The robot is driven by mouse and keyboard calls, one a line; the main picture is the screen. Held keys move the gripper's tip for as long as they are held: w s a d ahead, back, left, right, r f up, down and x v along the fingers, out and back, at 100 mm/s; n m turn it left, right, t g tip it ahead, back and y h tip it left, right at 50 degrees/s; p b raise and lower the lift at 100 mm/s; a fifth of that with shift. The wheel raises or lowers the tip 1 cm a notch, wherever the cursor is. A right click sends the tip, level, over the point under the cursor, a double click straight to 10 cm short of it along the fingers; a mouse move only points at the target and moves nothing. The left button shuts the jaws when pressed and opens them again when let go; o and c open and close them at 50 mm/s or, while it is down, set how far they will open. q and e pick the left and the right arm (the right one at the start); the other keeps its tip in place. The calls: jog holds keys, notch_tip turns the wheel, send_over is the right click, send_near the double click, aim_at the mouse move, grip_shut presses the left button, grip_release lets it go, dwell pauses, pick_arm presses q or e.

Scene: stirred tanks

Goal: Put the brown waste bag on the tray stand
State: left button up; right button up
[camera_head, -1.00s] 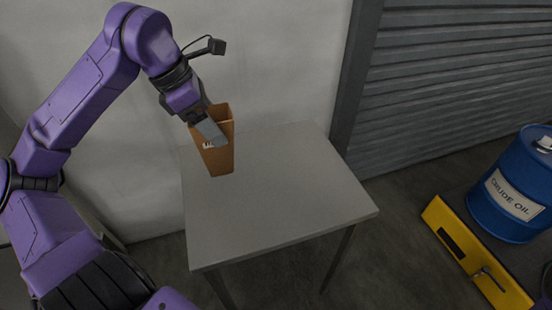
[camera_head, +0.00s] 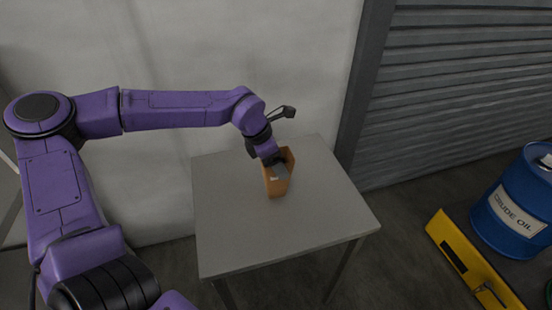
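My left gripper (camera_head: 279,172) reaches in from the left and is shut on the bag's upper part. The bag's bottom is at or very near the table top; I cannot tell whether it touches. My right gripper is not in view.
A grey roller shutter (camera_head: 455,85) and a pale wall (camera_head: 230,60) are behind the table. The table top around the bag is clear.

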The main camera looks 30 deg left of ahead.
pick_arm(q)
jog(key=shift+f, duration=0.15)
jog(key=shift+f, duration=0.1)
jog(key=o, duration=1.3)
jog(key=shift+r, duration=0.35)
jog(key=b+v, duration=0.1)
jog(key=v, duration=1)
jog(key=shift+s+a+r, duration=0.15)
jog(key=shift+r, duration=0.1)
